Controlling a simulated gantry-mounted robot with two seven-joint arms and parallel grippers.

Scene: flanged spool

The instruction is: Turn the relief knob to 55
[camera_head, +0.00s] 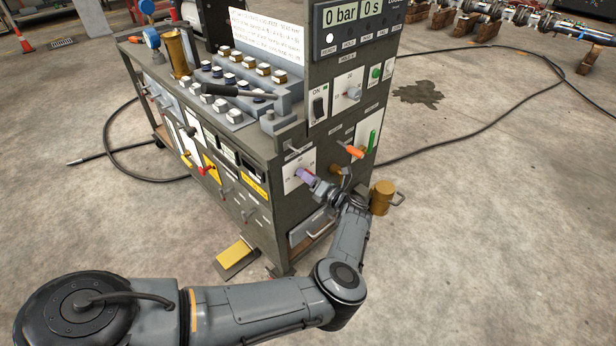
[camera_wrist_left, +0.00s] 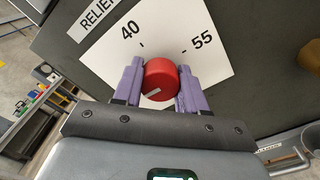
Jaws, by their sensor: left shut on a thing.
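The red round relief knob (camera_wrist_left: 160,72) sits on a white dial plate (camera_wrist_left: 222,68) in the left wrist view. The plate shows 40 at upper left and 55 at upper right, each with a tick. A short white line on the knob's face lies toward its lower left, in the picture. My left gripper (camera_wrist_left: 159,84) has its purple fingers on either side of the knob, shut on it. In the head view this gripper (camera_head: 306,175) is at the lower panel on the bench's end face, covering most of the knob. My right gripper is not in view.
An orange handle (camera_head: 354,151) and a green lever (camera_head: 372,139) stick out just right of my left gripper. A brass can (camera_head: 382,197) stands right of my wrist. A yellow pedal (camera_head: 235,256) lies on the floor at the bench's foot. Open floor is at right.

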